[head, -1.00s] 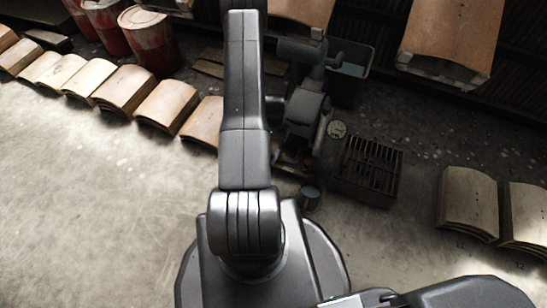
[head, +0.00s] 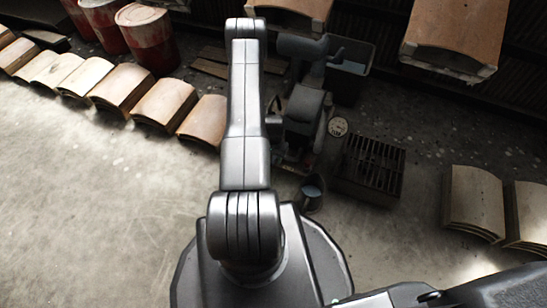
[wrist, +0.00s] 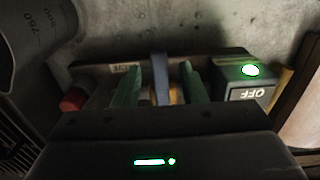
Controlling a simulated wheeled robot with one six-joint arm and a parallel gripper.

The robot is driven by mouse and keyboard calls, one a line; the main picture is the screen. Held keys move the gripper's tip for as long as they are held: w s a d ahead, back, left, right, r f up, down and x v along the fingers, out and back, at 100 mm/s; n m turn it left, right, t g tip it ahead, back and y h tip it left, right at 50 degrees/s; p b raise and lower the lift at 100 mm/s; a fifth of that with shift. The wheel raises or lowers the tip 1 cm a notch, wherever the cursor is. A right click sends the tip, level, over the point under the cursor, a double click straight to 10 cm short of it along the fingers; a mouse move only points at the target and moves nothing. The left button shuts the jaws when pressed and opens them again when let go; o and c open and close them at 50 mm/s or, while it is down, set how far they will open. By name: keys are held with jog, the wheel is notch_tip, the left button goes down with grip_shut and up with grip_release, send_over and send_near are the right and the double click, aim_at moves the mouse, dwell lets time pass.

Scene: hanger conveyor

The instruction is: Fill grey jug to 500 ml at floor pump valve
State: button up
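The grey jug (wrist: 32,35) stands at the upper left of the wrist view, with measure marks including 750 on its side. In the head view the jug (head: 312,196) is on the floor by the pump (head: 291,150), and its liquid level cannot be read. My gripper (wrist: 158,80) is open, with one green finger on each side of an upright blue-grey lever (wrist: 160,75). Gaps show between the lever and both fingers. A brass-coloured part shows low behind the fingers. In the head view the fingertips cannot be made out.
In the wrist view, a box marked OFF (wrist: 250,82) with a lit green button is right of the fingers, and a red knob (wrist: 73,100) is left. In the head view, a slatted grate (head: 368,168), a gauge (head: 338,127) and a tub (head: 348,68) surround the pump.

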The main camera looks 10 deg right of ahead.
grip_shut()
jog(key=shift+s+d+f+n+b, duration=0.15)
jog(key=shift+d+n+b, duration=0.2)
jog(key=shift+n+b, duration=0.3)
jog(key=shift+s+d+n+b, duration=0.25)
jog(key=shift+d+n+b, duration=0.35)
jog(key=shift+n, duration=0.85)
jog(key=shift+d, duration=0.1)
grip_release()
notch_tip(320, 180, up, 14)
jog(key=p, duration=0.4)
jog(key=shift+p, duration=0.35)
